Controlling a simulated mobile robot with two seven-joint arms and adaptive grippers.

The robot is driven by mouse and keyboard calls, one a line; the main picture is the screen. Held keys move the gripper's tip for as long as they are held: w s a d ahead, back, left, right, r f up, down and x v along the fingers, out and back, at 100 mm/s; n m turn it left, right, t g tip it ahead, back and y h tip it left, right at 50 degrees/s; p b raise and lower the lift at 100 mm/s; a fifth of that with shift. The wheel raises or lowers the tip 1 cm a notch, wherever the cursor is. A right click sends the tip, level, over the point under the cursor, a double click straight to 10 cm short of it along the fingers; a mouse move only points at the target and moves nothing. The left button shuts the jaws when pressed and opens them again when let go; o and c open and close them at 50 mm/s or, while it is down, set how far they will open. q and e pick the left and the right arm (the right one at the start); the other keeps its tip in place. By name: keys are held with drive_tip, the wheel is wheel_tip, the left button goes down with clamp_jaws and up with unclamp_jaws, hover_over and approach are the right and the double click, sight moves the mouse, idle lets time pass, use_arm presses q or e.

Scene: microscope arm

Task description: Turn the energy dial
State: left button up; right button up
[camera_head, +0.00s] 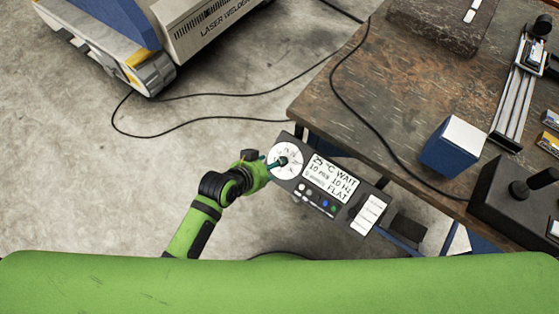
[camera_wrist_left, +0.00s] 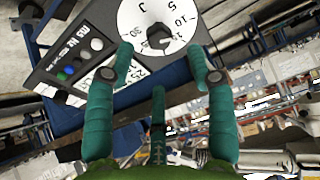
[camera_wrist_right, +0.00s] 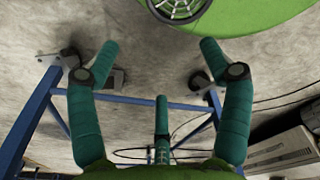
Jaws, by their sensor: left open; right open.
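The energy dial (camera_head: 292,153) is a white disc with black numbers at the left end of a dark control panel (camera_head: 352,197). In the left wrist view, the dial face (camera_wrist_left: 188,14) carries a black centre knob (camera_wrist_left: 158,37). My left gripper (camera_head: 272,165) is at the dial, its fingers partly over the disc. In its wrist view, my left gripper (camera_wrist_left: 161,55) is open, with the knob framed between its spread fingertips; I cannot tell whether either finger touches it. My right gripper (camera_wrist_right: 158,48) is open and empty above the floor; the head view does not show it.
The panel has a display (camera_head: 330,178), small buttons and white switches (camera_head: 368,213). A worn workbench (camera_head: 340,105) stands right, with a blue box (camera_head: 452,147) and a joystick unit (camera_head: 525,190). A laser welder (camera_head: 205,25) stands upper left. Cables cross the floor.

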use_arm(q)
drive_tip(key=x, duration=0.5)
drive_tip(key=shift+w+d, duration=0.1)
drive_tip(key=shift+d, duration=0.2)
drive_tip(key=shift+w+d+f, duration=0.2)
drive_tip(key=shift+w+f, duration=0.2)
drive_tip(key=shift+f, duration=0.05)
drive_tip(key=shift+f+b, duration=0.1)
drive_tip(key=shift+b, duration=0.2)
use_arm(e)
drive_tip(key=shift+s+d+f, duration=0.15)
drive_tip(key=shift+d+f, duration=0.05)
drive_tip(key=shift+d, duration=0.2)
drive_tip(key=shift+s+d+f, duration=0.15)
drive_tip(key=shift+d+f, duration=0.05)
drive_tip(key=shift+d, duration=0.2)
drive_tip(key=shift+a, duration=0.1)
use_arm(q)
drive_tip(key=shift+w, duration=0.1)
drive_tip(key=c, duration=1.1)
use_arm(e)
drive_tip(key=shift+a, duration=0.5)
